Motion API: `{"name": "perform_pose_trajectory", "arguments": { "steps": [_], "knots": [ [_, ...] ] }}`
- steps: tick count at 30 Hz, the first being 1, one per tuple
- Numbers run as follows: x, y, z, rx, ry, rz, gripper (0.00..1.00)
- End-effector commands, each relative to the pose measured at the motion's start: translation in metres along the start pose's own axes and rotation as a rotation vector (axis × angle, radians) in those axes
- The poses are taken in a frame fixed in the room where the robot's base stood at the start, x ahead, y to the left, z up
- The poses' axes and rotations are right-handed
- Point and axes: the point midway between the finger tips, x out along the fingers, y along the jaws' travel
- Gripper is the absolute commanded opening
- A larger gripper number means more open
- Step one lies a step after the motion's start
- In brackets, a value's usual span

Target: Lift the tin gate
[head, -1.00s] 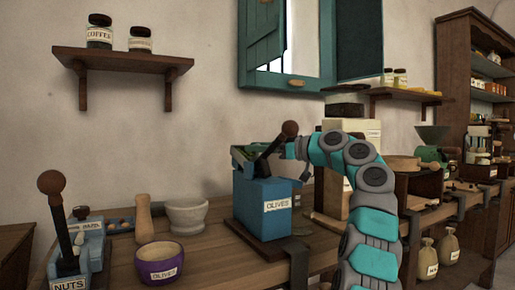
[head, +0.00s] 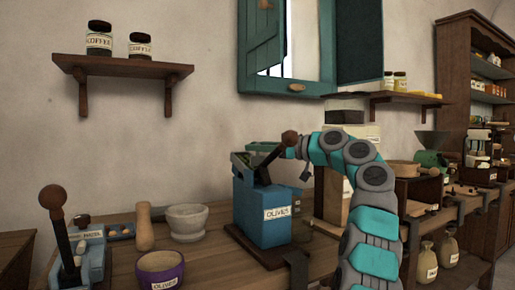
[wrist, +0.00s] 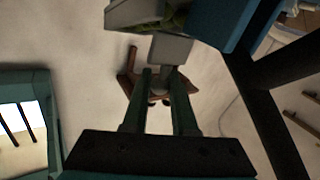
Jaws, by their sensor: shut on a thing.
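The blue box labelled "OLIVES" (head: 262,213) stands on the wooden counter in the head view. A dark lever with a brown knob (head: 289,138) rises from its upper part, and the top is open with green inside. Whether the gate is raised cannot be told.
A purple bowl (head: 160,271), a grey mortar (head: 187,221) and a wooden pestle (head: 145,228) stand left of the box. A tall cream-and-wood unit (head: 334,195) stands close behind my arm.

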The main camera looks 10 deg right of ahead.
Motion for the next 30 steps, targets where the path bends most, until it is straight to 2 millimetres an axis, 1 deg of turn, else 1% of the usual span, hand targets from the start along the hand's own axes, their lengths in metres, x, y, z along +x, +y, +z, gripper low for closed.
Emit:
{"name": "perform_pose_trajectory", "arguments": {
  "steps": [1, 8, 9, 16, 25, 28, 30],
  "knots": [
    [0.0, 0.001, -0.003, 0.0, 0.0, 0.0, 0.0],
    [0.0, 0.0, -0.001, 0.0, 0.0, 0.0, 0.0],
    [0.0, 0.0, -0.001, 0.0, 0.0, 0.0, 0.3],
    [0.0, 0.0, -0.001, 0.0, 0.0, 0.0, 0.56],
    [0.0, 0.0, 0.002, 0.0, 0.0, 0.0, 0.56],
    [0.0, -0.002, 0.009, 0.0, 0.0, 0.0, 0.56],
    [0.0, -0.003, 0.018, 0.0, 0.0, 0.0, 0.56]
  ]
}}
